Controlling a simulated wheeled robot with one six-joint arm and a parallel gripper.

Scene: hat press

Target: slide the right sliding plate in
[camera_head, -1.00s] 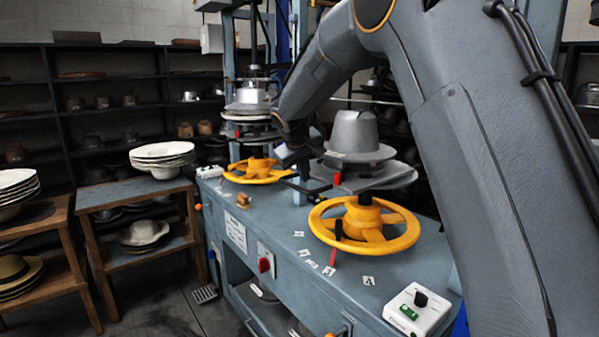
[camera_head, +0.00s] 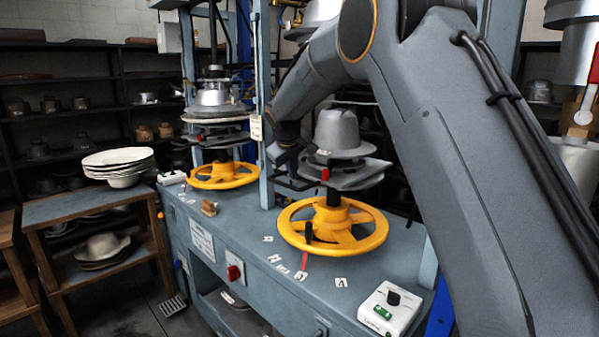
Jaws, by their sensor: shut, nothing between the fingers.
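The right sliding plate (camera_head: 358,180) is a grey plate above the right yellow wheel (camera_head: 370,238). It carries a grey metal hat form (camera_head: 338,132) with a wide brim. A small red handle (camera_head: 325,174) shows at the plate's near left edge. My gripper (camera_head: 300,184) is dark and shut, with nothing held. It is at the left side of the plate, close to the red handle. I cannot tell whether it touches the plate. My arm covers the right part of the press and some of the space behind the plate.
The blue press table (camera_head: 262,300) carries a left station with a yellow wheel (camera_head: 222,176) and a stacked metal form (camera_head: 215,98). A white control box (camera_head: 390,309) sits at the near right corner. A blue post (camera_head: 266,150) stands left of my gripper. Wooden stands with hats are at left.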

